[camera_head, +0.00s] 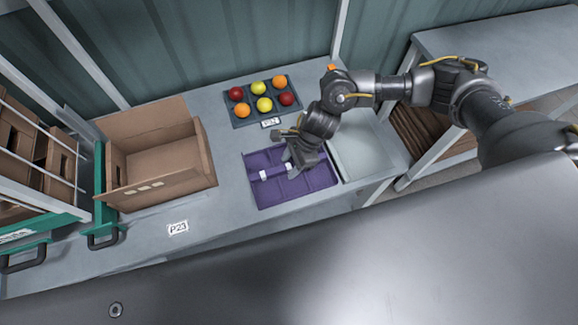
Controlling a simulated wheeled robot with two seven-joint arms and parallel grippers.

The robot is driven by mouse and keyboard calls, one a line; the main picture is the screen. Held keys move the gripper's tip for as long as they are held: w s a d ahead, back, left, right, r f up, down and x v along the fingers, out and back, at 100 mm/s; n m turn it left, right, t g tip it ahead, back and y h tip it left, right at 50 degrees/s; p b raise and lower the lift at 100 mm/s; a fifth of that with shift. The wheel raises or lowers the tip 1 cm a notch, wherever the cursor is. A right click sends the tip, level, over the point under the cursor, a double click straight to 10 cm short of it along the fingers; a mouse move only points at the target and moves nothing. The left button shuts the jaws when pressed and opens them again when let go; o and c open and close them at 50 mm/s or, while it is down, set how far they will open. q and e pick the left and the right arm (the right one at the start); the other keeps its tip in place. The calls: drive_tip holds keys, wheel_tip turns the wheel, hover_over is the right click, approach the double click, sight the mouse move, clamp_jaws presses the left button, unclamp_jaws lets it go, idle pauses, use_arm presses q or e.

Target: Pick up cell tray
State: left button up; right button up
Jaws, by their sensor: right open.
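A purple tray (318,178) with shallow cells lies flat on the grey table. A raised purple bar with white patches runs across its middle; the tray looks empty. My right gripper (291,160) comes in from the right and is open over the tray's upper middle, close to the bar. It hides part of the tray; I cannot tell whether it touches it. My left gripper is not in view.
An open cardboard box (163,191) stands on the left. A pale grey tray or panel (365,150) lies right of the purple tray. A P23 label (178,228) is on the table front. Green-framed racks with cartons stand far left; the table between box and purple tray is clear.

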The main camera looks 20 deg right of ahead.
sight(293, 181)
clamp_jaws()
drive_tip(key=shift+r, duration=0.1)
drive_tip(key=shift+r+b, duration=0.4)
drive_tip(key=shift+b, duration=0.05)
drive_tip(key=s+r+p, duration=0.3)
drive_tip(key=s+r, duration=0.9)
drive_tip(key=s, duration=0.2)
drive_tip(key=shift+a, duration=0.45)
